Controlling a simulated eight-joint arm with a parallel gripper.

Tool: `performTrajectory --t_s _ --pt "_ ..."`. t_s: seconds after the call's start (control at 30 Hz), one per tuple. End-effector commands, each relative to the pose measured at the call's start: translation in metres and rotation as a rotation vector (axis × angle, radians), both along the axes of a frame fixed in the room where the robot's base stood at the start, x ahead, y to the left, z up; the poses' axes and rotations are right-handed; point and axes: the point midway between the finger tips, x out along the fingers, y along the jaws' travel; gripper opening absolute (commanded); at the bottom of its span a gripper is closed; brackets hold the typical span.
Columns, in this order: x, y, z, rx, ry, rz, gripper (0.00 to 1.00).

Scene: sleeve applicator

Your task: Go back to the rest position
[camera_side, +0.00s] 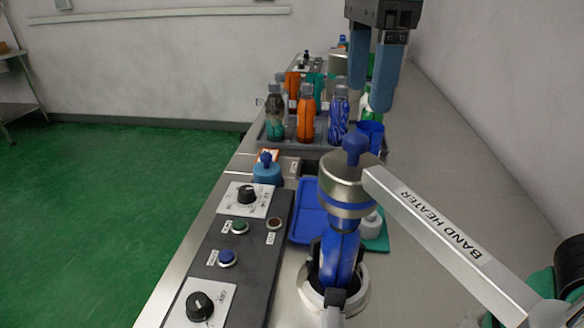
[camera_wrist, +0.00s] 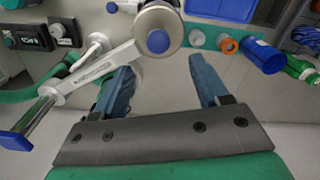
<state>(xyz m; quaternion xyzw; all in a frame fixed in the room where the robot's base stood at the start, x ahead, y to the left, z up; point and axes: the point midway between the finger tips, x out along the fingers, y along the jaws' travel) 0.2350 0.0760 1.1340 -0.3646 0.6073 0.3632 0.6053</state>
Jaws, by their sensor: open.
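My gripper (camera_side: 376,82) is at the top of the side view, above the bench and to the upper right of the band heater. Its two blue fingers are apart with nothing between them. In the wrist view my gripper (camera_wrist: 165,88) also shows open and empty. The band heater (camera_side: 425,235) is a labelled silver arm ending in a metal head with a blue knob (camera_side: 355,147). The head sits over a blue bottle (camera_side: 338,258) in a round metal holder (camera_side: 304,287). In the wrist view the heater arm (camera_wrist: 90,72) lies beyond the left finger.
Several bottles, including an orange one (camera_side: 306,115), stand in a grey tray (camera_side: 262,140) behind the heater. A blue cup (camera_side: 371,134) is nearby. A control panel (camera_side: 243,262) with knobs and buttons lies left. The bench's right side (camera_side: 440,150) is clear.

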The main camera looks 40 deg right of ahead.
Motion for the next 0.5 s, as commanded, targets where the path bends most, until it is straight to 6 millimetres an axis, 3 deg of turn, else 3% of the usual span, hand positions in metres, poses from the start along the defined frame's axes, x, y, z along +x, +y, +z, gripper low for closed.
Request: performTrajectory --t_s 0.17,0.5 --pt "0.000 0.000 -0.010 0.001 0.000 0.001 0.67" --pt "0.000 0.001 -0.056 0.004 -0.002 0.003 0.67"
